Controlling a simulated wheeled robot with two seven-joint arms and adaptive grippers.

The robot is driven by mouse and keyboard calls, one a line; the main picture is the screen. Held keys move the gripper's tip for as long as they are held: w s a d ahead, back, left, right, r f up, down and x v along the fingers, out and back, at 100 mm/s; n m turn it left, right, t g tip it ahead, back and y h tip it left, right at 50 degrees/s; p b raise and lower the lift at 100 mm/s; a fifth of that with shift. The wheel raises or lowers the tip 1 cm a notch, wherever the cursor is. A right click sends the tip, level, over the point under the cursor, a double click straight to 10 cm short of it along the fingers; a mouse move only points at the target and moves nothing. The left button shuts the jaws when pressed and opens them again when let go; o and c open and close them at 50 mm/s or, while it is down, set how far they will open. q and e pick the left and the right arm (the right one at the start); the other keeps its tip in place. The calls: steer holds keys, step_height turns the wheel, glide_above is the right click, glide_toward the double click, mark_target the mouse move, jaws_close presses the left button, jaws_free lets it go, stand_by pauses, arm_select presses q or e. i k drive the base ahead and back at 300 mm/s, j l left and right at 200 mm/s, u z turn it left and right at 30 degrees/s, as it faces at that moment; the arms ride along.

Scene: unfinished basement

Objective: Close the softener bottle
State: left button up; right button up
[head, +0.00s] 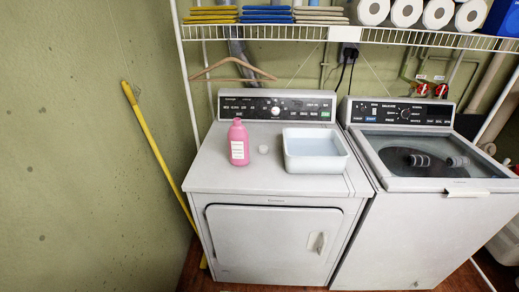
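A pink softener bottle (238,144) with a white label stands upright on top of the left machine (265,184). Its top looks pink and narrow, with no white cap visible on it. A small round whitish cap (263,149) lies on the machine top just right of the bottle, apart from it. Neither of my grippers shows in the head view.
A white tub (317,168) stands right of the cap. A washer with a glass lid (430,155) is on the right. A wire shelf (350,36) with towels and paper rolls runs above. A yellow pole (160,157) leans at left. The machine top's front is clear.

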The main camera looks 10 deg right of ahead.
mark_target(238, 135)
steer(key=l+u, duration=0.75)
steer(key=l, duration=0.15)
steer(key=l+u, duration=0.4)
